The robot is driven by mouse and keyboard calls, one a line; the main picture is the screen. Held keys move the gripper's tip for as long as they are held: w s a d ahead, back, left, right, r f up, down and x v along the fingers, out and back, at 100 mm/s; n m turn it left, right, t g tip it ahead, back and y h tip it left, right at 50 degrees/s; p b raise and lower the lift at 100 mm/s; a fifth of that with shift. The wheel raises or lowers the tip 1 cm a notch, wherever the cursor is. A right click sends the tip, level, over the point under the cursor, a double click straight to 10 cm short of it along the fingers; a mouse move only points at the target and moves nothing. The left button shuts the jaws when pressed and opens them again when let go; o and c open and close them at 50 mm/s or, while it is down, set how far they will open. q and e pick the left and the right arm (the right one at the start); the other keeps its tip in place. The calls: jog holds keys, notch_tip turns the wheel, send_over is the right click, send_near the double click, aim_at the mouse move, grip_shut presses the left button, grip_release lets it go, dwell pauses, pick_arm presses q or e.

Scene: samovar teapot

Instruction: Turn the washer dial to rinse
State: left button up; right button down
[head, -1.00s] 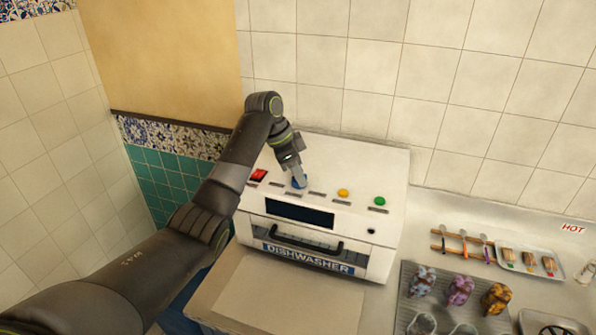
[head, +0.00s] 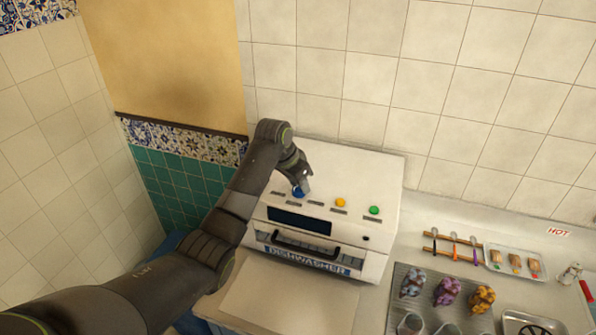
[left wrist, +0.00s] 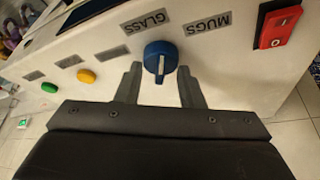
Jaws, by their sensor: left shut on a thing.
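The blue dial (head: 299,191) sits on the sloped top panel of the white dishwasher (head: 375,168). In the left wrist view the dial (left wrist: 160,56) has a pale pointer mark, with the labels GLASS (left wrist: 145,22) and MUGS (left wrist: 207,22) near it. No rinse label is readable. My left gripper (head: 301,182) is down at the dial, and in the left wrist view its two fingers (left wrist: 158,84) stand on either side of the knob, shut on it. In the head view my wrist partly hides the dial. My right gripper is not in view.
A yellow button (head: 340,202) and a green button (head: 375,210) are right of the dial. A red switch (left wrist: 278,27) is on the panel's other side. To the right are a rack with several patterned mugs (head: 447,291) and a small tray (head: 512,262).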

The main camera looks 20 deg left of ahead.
pick_arm(q)
jog(key=shift+r+n+y+p, duration=0.25)
jog(key=shift+n+y+p, duration=0.15)
jog(key=shift+n+p, duration=0.45)
jog(key=n+y, duration=0.1)
jog(key=n, duration=0.2)
jog(key=shift+d+f+t, duration=0.1)
jog(key=shift+f+t, duration=0.05)
jog(key=shift+t, duration=0.25)
jog(key=n+y, duration=0.1)
jog(key=n, duration=0.2)
jog(key=n+y, duration=0.1)
jog(key=n, duration=0.2)
jog(key=shift+d+g, duration=0.1)
jog(key=shift+g, duration=0.2)
jog(key=n+y, duration=0.1)
jog(key=n, duration=0.2)
jog(key=n+g+y, duration=0.1)
jog(key=n, duration=0.2)
jog(key=shift+w+n, duration=0.1)
jog(key=shift+n, duration=0.15)
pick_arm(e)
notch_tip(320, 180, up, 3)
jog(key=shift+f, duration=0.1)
pick_arm(q)
jog(key=shift+g, duration=0.3)
jog(key=o, duration=1)
